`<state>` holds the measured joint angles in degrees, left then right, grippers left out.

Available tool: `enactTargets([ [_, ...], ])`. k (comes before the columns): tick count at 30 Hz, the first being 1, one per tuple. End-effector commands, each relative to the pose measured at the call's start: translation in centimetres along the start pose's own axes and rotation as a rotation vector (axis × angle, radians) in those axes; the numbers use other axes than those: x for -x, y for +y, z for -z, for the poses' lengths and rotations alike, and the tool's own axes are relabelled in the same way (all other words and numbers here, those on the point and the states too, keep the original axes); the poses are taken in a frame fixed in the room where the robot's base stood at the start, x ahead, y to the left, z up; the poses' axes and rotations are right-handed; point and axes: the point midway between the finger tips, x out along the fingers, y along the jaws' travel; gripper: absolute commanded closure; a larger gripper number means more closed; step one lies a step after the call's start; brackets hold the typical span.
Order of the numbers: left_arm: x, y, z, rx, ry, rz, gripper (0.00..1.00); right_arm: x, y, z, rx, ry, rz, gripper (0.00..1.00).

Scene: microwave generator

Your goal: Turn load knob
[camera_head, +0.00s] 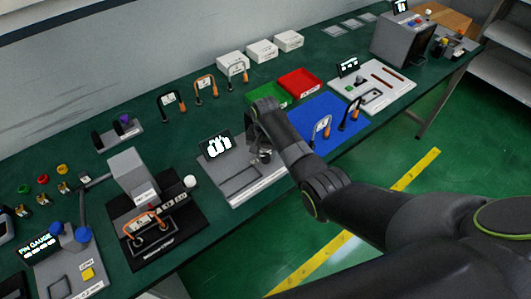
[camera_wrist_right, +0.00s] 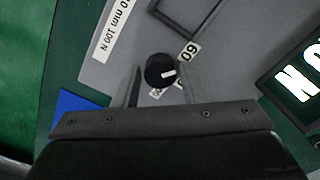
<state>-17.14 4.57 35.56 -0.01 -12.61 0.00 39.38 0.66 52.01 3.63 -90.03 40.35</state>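The load knob (camera_wrist_right: 161,71) is a round black knob with a white pointer mark, on a light grey panel (camera_wrist_right: 112,67) in the right wrist view. My right gripper (camera_wrist_right: 160,90) has its two fingers on either side of the knob, with a narrow gap showing to each. It is open. In the head view my right gripper (camera_head: 262,153) is over the right end of the grey load unit (camera_head: 238,186) and largely hides the knob there. The unit's display (camera_head: 216,145) stands at its back left. My left gripper is in neither view.
A blue mat (camera_head: 318,117) with clamp-like tools lies right of the unit. A green bin (camera_head: 268,94) and a red bin (camera_head: 300,82) stand behind. A black-based press (camera_head: 150,240) stands left. My right arm crosses the table's front edge.

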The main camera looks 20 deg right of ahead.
Motion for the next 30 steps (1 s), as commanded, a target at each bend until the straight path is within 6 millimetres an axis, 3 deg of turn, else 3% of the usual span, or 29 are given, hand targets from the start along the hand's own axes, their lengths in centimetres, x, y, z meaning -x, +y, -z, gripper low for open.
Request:
enactTargets([
  [1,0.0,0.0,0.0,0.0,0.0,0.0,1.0,0.0,0.0,0.0,0.0,0.0,0.0,0.68],
  [7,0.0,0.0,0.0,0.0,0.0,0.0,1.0,0.0,0.0,0.0,0.0,0.0,0.0,0.93],
  [26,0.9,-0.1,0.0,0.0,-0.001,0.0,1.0,0.1,-0.1,0.1,0.133,0.001,0.001,0.93],
  [27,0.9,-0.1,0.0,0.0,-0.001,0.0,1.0,0.1,-0.1,0.1,0.133,0.002,0.001,0.66],
  [30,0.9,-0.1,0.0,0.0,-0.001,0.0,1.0,0.1,-0.1,0.1,0.133,0.001,0.001,0.53],
])
